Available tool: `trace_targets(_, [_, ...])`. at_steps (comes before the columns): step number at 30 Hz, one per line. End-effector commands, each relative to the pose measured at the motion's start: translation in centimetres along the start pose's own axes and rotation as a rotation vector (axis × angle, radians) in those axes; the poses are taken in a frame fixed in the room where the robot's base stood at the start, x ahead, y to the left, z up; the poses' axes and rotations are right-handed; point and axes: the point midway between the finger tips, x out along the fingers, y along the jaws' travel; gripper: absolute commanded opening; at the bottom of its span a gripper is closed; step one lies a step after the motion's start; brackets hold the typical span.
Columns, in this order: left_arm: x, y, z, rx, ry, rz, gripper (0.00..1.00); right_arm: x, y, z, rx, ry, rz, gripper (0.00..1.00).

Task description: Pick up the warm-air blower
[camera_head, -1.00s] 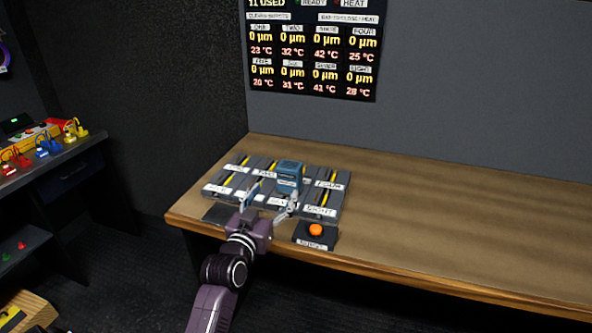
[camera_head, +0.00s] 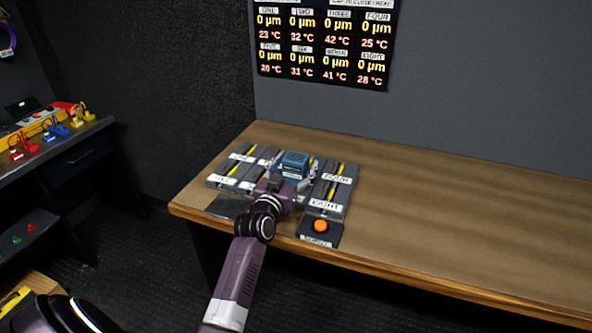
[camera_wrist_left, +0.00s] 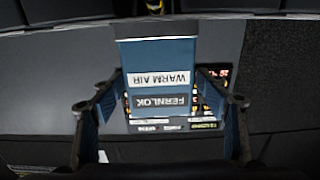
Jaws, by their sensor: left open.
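The warm-air blower (camera_head: 295,163) is a small blue box standing on the grey labelled trays on the wooden desk. In the left wrist view the blower (camera_wrist_left: 158,52) shows its blue face with upside-down "WARM AIR" and "FERNLOK" labels. My left gripper (camera_head: 290,182) is at the near side of the blower, partly hiding its lower part. In the left wrist view my open left gripper (camera_wrist_left: 163,112) has one finger on each side of the blower, with gaps showing; it is not closed on it. My right gripper is not in view.
Grey trays with yellow strips (camera_head: 335,178) lie around the blower. A black box with an orange button (camera_head: 320,226) sits at the desk's front edge. The wooden desk (camera_head: 450,220) is clear to the right. A display (camera_head: 325,45) hangs on the wall behind.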

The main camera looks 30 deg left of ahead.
Motion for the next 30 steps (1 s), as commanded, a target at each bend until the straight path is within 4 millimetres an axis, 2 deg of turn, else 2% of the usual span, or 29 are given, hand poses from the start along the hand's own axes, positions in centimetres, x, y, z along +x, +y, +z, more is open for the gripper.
trace_targets(3, [0.12,-0.01,0.02,0.0,0.0,0.0,0.68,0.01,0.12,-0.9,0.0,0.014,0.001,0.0])
trace_targets(6, [0.1,-0.01,0.02,0.0,0.0,0.0,0.68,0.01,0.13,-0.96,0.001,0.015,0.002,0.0])
trace_targets(24, [0.09,-0.05,-0.22,-0.001,0.005,-0.001,0.05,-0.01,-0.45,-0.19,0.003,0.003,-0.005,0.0])
trace_targets(30, [0.09,-0.04,-0.33,0.0,0.005,-0.001,0.05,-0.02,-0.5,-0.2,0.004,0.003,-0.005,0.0])
